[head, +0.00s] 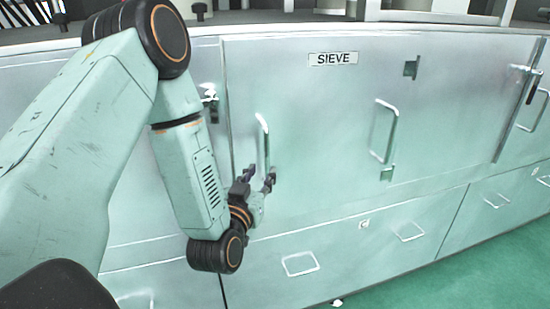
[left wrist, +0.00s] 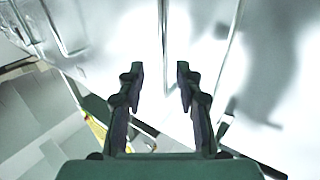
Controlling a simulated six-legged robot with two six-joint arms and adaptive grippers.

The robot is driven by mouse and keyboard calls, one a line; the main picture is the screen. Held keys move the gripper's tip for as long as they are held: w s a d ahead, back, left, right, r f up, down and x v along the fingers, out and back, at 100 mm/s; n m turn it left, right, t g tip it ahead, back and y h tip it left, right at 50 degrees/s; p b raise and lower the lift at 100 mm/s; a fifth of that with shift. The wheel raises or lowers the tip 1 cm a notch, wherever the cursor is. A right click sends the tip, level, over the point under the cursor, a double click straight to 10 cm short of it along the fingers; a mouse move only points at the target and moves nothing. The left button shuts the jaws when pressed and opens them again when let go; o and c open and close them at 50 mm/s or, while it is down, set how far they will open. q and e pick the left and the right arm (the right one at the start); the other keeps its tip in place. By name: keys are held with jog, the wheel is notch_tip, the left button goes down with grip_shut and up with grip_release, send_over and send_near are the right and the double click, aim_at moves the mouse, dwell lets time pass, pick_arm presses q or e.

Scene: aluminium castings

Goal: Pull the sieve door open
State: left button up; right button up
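The sieve door (head: 320,110) is a pale metal panel with a SIEVE label (head: 333,58), and it looks shut. A vertical bar handle (head: 264,135) is on its left side, and a second one (head: 384,132) is further right. My left gripper (head: 261,177) is open at the lower end of the left handle. In the left wrist view the open fingers (left wrist: 160,66) point at the door front, with a thin upright bar (left wrist: 163,40), apparently the handle, in line with the gap between them. I cannot tell whether they touch it. My right gripper is not in view.
Drawers with small handles (head: 300,264) (head: 408,232) lie below the door. A latch (head: 209,95) sits left of the door, and another handle (head: 535,110) is at the far right. Green floor (head: 470,275) is clear at the lower right.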

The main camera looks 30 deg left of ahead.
aim_at(266, 161)
pick_arm(q)
jog(key=x, duration=0.6)
jog(key=shift+w+a+f, duration=0.15)
jog(key=shift+w+a, duration=0.15)
jog(key=shift+w, duration=0.2)
jog(key=shift+s+a+r, duration=0.1)
jog(key=shift+s+r, duration=0.2)
jog(key=shift+s, duration=0.1)
jog(key=shift+w+a+f, duration=0.1)
jog(key=shift+w+f, duration=0.05)
jog(key=shift+w, duration=0.05)
jog(key=shift+c, duration=0.8)
jog(key=shift+w+f, duration=0.15)
jog(key=shift+w, duration=0.2)
jog(key=shift+c, duration=1.4)
jog(key=shift+s+r, duration=0.2)
jog(key=shift+s, duration=0.05)
grip_shut()
